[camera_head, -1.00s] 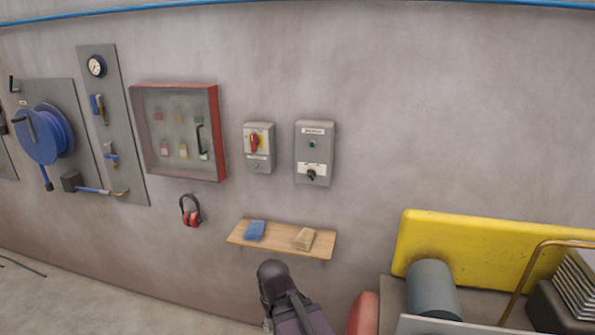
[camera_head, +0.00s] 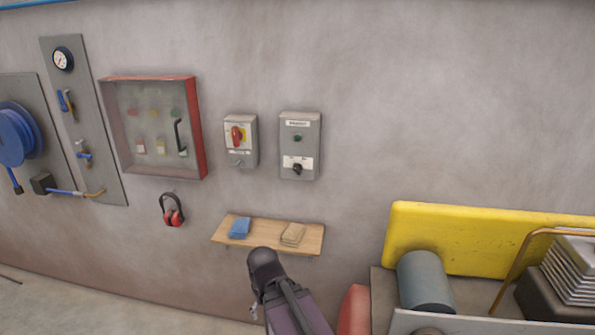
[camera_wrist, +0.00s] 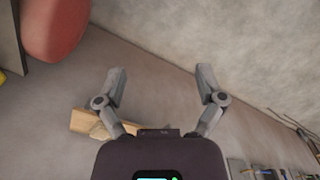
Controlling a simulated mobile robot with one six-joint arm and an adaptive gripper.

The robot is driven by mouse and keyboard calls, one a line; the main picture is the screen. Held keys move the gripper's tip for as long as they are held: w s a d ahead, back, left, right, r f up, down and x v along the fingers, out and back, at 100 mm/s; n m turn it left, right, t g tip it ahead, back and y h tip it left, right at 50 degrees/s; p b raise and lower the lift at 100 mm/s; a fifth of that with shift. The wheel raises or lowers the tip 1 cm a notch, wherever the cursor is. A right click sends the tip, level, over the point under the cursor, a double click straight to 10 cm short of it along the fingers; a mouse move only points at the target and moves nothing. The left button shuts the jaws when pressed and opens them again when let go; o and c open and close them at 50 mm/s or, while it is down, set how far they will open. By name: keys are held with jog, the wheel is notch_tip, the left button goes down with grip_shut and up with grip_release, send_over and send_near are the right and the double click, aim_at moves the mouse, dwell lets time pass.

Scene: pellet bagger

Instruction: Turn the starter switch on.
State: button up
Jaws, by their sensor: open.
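The starter box (camera_head: 300,146) is a grey wall box with a green lamp (camera_head: 297,138) at the top and a black rotary knob (camera_head: 297,168) on a white label below. The knob's exact setting is too small to tell. My arm shows at the bottom of the head view, below the wall boxes. In the wrist view my gripper (camera_wrist: 160,80) is open and empty, its two fingers spread apart. The starter box is not in the wrist view.
A wooden shelf (camera_head: 220,238) with a blue cloth and a tan stack is below the boxes. A red-framed cabinet (camera_head: 199,135) and ear muffs (camera_head: 172,210) are to the left. A yellow panel (camera_head: 450,238) and a grey cylinder (camera_head: 424,281) stand at right. The wall right of the box is bare.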

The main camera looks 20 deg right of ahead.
jog(key=w+d+r+n+t+h, duration=0.25)
jog(key=w+d+h, duration=0.25)
jog(key=w+d, duration=0.5)
jog(key=n+t+h, duration=0.5)
jog(key=n+t, duration=0.7)
jog(key=n, duration=0.3)
send_near(297, 170)
jog(key=shift+b+v, duration=0.45)
jog(key=shift+v, duration=1.2)
jog(key=shift+d+f, duration=0.1)
jog(key=shift+d, duration=0.05)
jog(key=x, duration=1.3)
jog(key=shift+w+d, duration=0.15)
jog(key=shift+w, duration=0.15)
jog(key=shift+c, duration=0.2)
